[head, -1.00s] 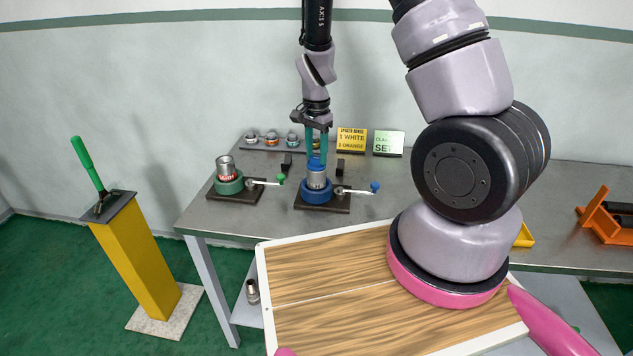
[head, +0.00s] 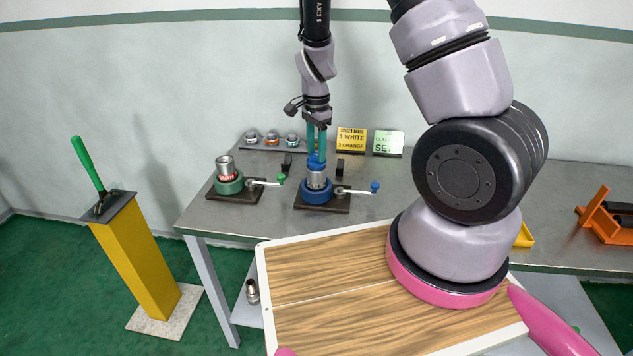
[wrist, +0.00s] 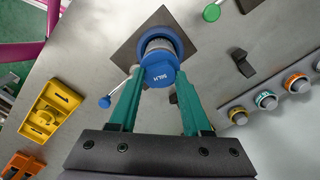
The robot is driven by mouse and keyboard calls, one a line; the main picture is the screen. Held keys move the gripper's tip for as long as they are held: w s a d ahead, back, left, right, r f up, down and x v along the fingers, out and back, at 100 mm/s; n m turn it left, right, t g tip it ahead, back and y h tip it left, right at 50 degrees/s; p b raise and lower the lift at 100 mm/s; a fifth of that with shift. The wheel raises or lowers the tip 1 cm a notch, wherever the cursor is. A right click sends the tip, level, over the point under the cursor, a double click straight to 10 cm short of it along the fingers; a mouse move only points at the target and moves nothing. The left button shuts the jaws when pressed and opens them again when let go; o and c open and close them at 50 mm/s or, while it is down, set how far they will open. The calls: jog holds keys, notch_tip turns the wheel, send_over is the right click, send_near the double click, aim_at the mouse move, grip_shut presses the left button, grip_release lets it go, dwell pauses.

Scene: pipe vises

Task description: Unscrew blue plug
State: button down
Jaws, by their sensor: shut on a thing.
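The blue plug (head: 315,162) sits on top of a metal pipe (head: 316,180), which stands upright in the blue vise (head: 317,197). My gripper (head: 317,152) reaches down from above, its green fingers at the plug. The thread is hidden, so I cannot tell how far the plug is screwed in.
The blue-knobbed vise handle (head: 357,190) sticks out right. A green vise (head: 228,186) holding a can-like pipe stands left. Behind are a rack of fittings (head: 270,139), a yellow sign (head: 351,140) and a green sign (head: 388,143). A wooden-topped surface (head: 340,300) lies in front.

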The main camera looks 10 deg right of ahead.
aim_at(316, 155)
jog(key=shift+r, duration=0.2)
jog(key=shift+r, duration=1.8)
